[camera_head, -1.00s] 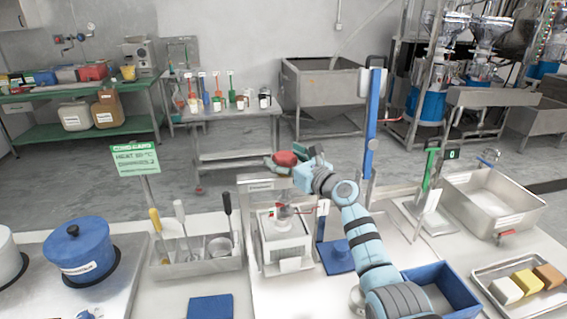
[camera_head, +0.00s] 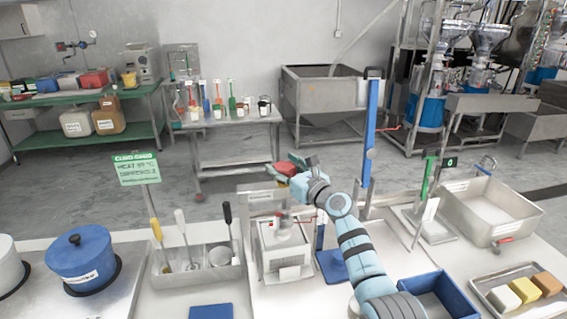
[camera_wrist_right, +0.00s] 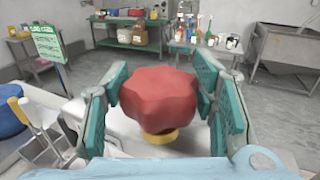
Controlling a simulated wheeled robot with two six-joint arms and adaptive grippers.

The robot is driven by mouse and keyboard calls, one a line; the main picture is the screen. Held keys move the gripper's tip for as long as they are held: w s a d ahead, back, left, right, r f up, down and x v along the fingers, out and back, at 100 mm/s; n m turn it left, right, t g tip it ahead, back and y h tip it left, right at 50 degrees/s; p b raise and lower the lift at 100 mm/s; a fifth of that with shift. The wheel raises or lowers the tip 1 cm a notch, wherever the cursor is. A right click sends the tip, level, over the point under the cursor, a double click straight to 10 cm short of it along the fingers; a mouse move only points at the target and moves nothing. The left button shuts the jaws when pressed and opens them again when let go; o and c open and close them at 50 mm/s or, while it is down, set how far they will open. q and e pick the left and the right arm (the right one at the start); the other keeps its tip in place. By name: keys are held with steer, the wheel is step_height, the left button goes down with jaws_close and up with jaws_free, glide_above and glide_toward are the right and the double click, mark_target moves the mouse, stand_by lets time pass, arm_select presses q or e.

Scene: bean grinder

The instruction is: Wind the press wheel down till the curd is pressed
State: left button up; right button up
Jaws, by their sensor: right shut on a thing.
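The red lobed press wheel (camera_head: 285,169) sits above the press (camera_head: 283,250), a pale metal box with an upper frame behind it. In the right wrist view, the wheel (camera_wrist_right: 157,98) is between my right gripper's green finger pads, with a yellow collar (camera_wrist_right: 160,137) below it. My right gripper (camera_head: 289,168) is shut on the wheel, its arm reaching in from the lower right. The curd cannot be made out inside the press. My left gripper is not in view.
A blue pot (camera_head: 83,258) and a metal tool caddy (camera_head: 196,276) stand left of the press. A blue bin (camera_head: 440,299), a steel basin (camera_head: 490,212) and a tray of coloured blocks (camera_head: 519,287) are at the right. A tall blue post (camera_head: 370,135) rises behind my right arm.

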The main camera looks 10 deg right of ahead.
steer(key=m+h+p, duration=0.1)
steer(key=h+p, duration=0.1)
steer(key=p, duration=0.2)
steer(key=r+m+t+h+p, duration=0.1)
steer(key=m+h+p, duration=0.1)
steer(key=h+p, duration=0.1)
steer(key=shift+a+m+p, duration=0.1)
steer(key=shift+m+p, duration=0.2)
steer(key=shift+p, duration=0.1)
steer(key=shift+f+m+h, duration=0.25)
steer(key=shift+m+h, duration=0.25)
steer(key=shift+h, duration=0.4)
steer(key=m+h+b, duration=0.1)
steer(key=h+b, duration=0.1)
steer(key=f+m+h+b, duration=0.1)
steer(key=m+h+b, duration=0.1)
steer(key=h+b, duration=0.1)
steer(key=shift+w, duration=0.1)
steer(key=m+g+h+b, duration=0.1)
steer(key=m+h+b, duration=0.1)
steer(key=b, duration=0.6)
steer(key=shift+m+g+h, duration=0.4)
steer(key=shift+h, duration=0.6)
steer(key=shift+r, duration=0.1)
steer(key=o, duration=1.2)
steer(key=shift+r, duration=0.1)
